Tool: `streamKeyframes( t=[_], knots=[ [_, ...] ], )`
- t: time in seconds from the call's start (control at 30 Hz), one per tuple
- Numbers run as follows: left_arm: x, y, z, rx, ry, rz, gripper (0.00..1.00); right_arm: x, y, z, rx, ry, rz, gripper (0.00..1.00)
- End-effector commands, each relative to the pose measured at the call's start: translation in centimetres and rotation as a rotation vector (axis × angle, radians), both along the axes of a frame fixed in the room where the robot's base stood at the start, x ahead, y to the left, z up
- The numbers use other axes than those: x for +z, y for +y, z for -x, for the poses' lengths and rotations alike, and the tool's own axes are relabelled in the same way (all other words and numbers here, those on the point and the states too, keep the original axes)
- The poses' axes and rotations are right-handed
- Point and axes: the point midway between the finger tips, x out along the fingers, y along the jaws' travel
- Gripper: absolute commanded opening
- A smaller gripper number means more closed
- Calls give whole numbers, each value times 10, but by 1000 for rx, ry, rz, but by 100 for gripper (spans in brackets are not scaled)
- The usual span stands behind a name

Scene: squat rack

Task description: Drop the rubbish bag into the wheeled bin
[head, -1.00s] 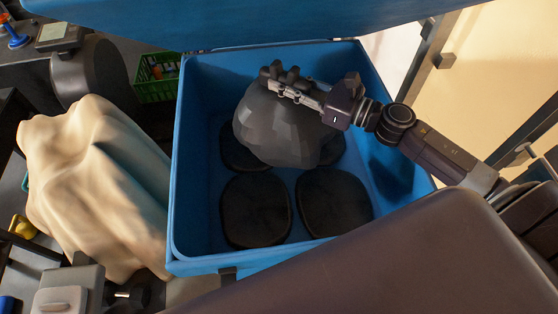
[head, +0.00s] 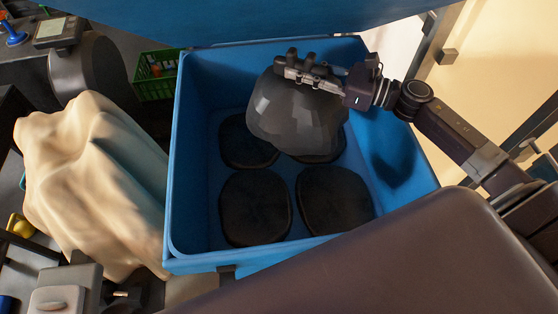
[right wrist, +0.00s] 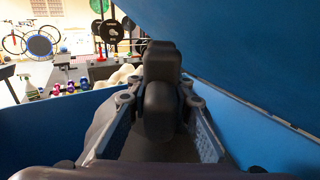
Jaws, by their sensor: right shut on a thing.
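The dark grey rubbish bag (head: 295,112) hangs from my right gripper (head: 306,72), which is shut on its top. In the head view the bag is over the far half of the open blue wheeled bin (head: 172,225), within its rim. Several flat dark round shapes (head: 255,208) lie on the bin floor, and the bag hides part of the far ones. The blue lid (head: 270,18) stands raised at the back. In the right wrist view, my gripper fingers (right wrist: 160,95) fill the middle, between the bin wall (right wrist: 55,125) and the lid (right wrist: 235,60).
A beige draped cloth (head: 90,180) covers something directly left of the bin. A green crate (head: 155,85) with small items sits behind it. A dark upright frame (head: 447,57) stands to the right. Weights and a bicycle (right wrist: 28,40) show in the background.

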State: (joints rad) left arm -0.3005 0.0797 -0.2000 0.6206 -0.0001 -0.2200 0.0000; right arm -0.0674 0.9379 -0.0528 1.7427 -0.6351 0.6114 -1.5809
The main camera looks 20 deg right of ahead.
Motion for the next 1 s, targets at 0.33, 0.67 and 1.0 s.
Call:
streamKeyframes(
  t=[0.33, 0.67, 1.0],
  knots=[
    [-9, 0, 0, 0, 0, 0, 40, -13, 0, -1, -1, -7, -3, 0],
    [-8, 0, 0, 0, 0, 0, 40, -14, 0, -1, -1, -5, -2, 39],
    [-9, 2, 0, 0, 1, -2, 40, -20, -1, 1, -1, 4, 1, 40]
  ],
)
